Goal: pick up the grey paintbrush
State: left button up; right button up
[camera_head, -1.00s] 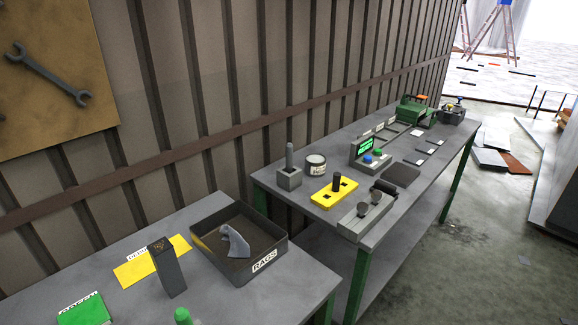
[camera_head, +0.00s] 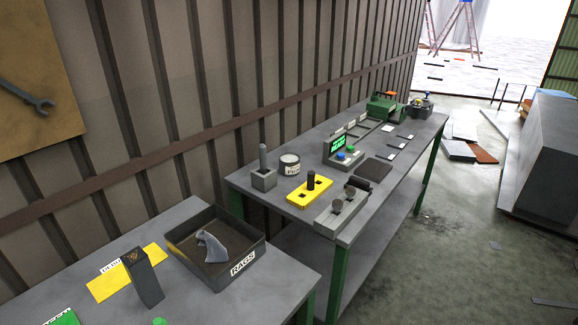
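I cannot make out a paintbrush for certain. A grey upright rod (camera_head: 263,157) stands in a square grey block (camera_head: 264,180) at the back left of the far bench; it may be a brush handle, but no bristles show. A tall grey block (camera_head: 143,280) with a brownish patterned top stands on the near bench, slightly tilted in the picture. Neither of my grippers is in view.
The near bench (camera_head: 200,305) holds a dark tray (camera_head: 196,268) labelled RAGS with a grey cloth (camera_head: 212,247) and a yellow plate (camera_head: 105,285). The far bench (camera_head: 285,225) holds a labelled can (camera_head: 289,166), yellow block (camera_head: 297,193) and green-screen device (camera_head: 338,150).

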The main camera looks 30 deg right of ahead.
aim_at(263, 158)
jog(key=l+u, duration=0.3)
jog(key=l, duration=0.4)
jog(key=l+u, duration=0.3)
jog(key=l, duration=0.4)
